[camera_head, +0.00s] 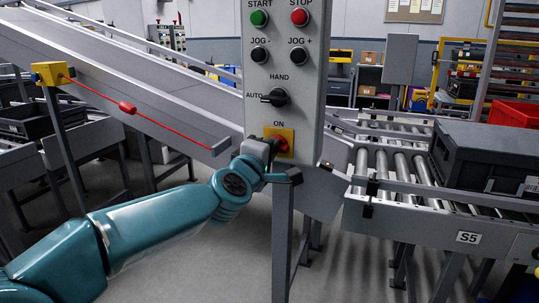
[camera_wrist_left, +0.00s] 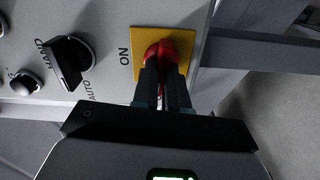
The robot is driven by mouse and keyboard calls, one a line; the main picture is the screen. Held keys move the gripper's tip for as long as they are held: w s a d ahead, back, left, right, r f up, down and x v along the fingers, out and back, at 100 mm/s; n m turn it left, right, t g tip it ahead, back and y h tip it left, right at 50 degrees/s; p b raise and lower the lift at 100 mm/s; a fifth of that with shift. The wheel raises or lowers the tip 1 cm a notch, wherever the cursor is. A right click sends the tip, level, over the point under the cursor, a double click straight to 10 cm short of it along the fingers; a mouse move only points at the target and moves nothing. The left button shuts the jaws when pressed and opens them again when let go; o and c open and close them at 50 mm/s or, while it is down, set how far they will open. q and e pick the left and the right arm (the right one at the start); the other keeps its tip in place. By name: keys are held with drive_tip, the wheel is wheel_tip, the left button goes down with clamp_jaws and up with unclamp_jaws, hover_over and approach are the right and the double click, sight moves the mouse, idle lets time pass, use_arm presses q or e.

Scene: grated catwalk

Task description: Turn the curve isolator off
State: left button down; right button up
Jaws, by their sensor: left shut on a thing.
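The curve isolator is a red rotary handle (camera_head: 280,142) on a yellow plate (camera_head: 289,151), low on the grey control panel (camera_head: 310,110), under the label ON. The red handle also shows in the left wrist view (camera_wrist_left: 176,46), on its yellow plate (camera_wrist_left: 144,39). My left gripper (camera_head: 269,147) reaches the handle from the lower left in the head view. In the left wrist view its two fingers (camera_wrist_left: 162,80) are shut on the red handle. The fingers partly hide the handle, so its exact angle is hard to read. My right gripper is not in view.
Above the isolator sit a black HAND/AUTO selector (camera_head: 276,97), two black jog buttons, a green START button (camera_head: 259,18) and a red STOP button (camera_head: 299,17). A red pull cord (camera_head: 127,107) runs at the left. A roller conveyor (camera_head: 400,165) with a dark crate (camera_head: 490,155) stands right.

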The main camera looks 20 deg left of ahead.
use_arm(q)
drive_tip(key=shift+r+n, duration=0.15)
drive_tip(key=shift+n, duration=0.45)
drive_tip(key=shift+a+b, duration=0.1)
drive_tip(key=shift+b, duration=0.2)
drive_tip(key=c, duration=1.4)
unclamp_jaws()
drive_tip(key=shift+o, duration=1.2)
drive_tip(key=shift+w, duration=0.1)
drive_tip(key=s+p, duration=0.1)
drive_tip(key=s, duration=1.5)
drive_tip(key=shift+s+a, duration=0.2)
drive_tip(key=shift+s, duration=0.05)
